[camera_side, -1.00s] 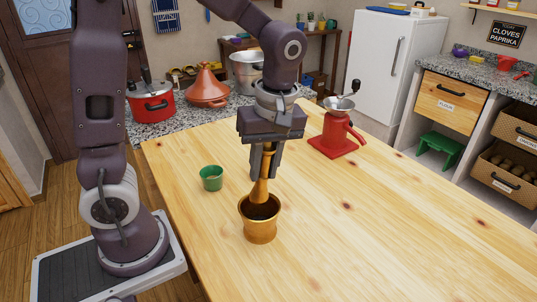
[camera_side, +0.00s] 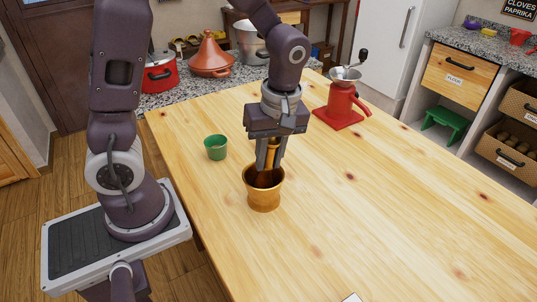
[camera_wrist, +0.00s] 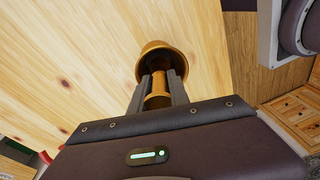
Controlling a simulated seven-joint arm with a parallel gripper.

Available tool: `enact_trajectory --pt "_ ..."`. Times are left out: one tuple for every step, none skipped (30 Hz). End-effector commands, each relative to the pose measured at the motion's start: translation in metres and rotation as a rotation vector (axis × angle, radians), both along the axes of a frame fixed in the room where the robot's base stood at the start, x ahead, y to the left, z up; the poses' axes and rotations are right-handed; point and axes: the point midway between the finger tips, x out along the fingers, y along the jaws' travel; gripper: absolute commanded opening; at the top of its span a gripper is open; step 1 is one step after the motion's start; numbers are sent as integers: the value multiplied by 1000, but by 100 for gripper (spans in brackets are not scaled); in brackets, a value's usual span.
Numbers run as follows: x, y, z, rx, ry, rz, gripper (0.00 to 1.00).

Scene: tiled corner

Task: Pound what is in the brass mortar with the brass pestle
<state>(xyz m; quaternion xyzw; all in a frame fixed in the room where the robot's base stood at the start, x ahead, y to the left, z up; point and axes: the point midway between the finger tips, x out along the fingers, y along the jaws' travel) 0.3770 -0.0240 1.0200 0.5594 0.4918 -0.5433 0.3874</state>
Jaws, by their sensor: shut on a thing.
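The brass mortar (camera_side: 264,197) stands upright on the wooden table; it also shows in the wrist view (camera_wrist: 152,47). My gripper (camera_side: 268,165) points down over it, shut on the brass pestle (camera_side: 273,152), with the fingertips at about the height of the mortar's rim. In the wrist view the pestle (camera_wrist: 158,92) sits between the two fingers and runs down into the mortar. The pestle's lower end and whatever lies in the mortar are hidden.
A small green cup (camera_side: 216,147) stands on the table left of the mortar. A red grinder (camera_side: 341,105) stands behind to the right. A red pot (camera_side: 160,75) and a tagine (camera_side: 210,57) sit on the counter behind. The table's right side is clear.

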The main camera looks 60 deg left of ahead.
Motion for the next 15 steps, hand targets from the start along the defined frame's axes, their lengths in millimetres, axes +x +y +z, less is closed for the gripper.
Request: enact_trajectory --pt "0 0 -3 1 3 0 0" --pt "0 0 -5 0 2 0 0" --pt "0 0 -8 0 2 0 0" --pt "-1 0 -10 1 3 -1 0" --pt "-1 0 -12 1 3 -1 0" --pt "-1 0 -15 0 2 -1 0" --pt "-1 0 -17 1 3 0 0" --pt "-1 0 -19 0 2 0 0" --pt "0 0 -22 0 2 0 0" --pt "0 0 -24 0 2 0 0" --pt "-1 0 -26 1 3 0 0" --pt "-1 0 -29 0 2 0 0" --pt "0 0 -28 0 0 0 0" --pt "0 0 -28 0 0 0 0" --pt "0 0 -27 0 0 0 0"
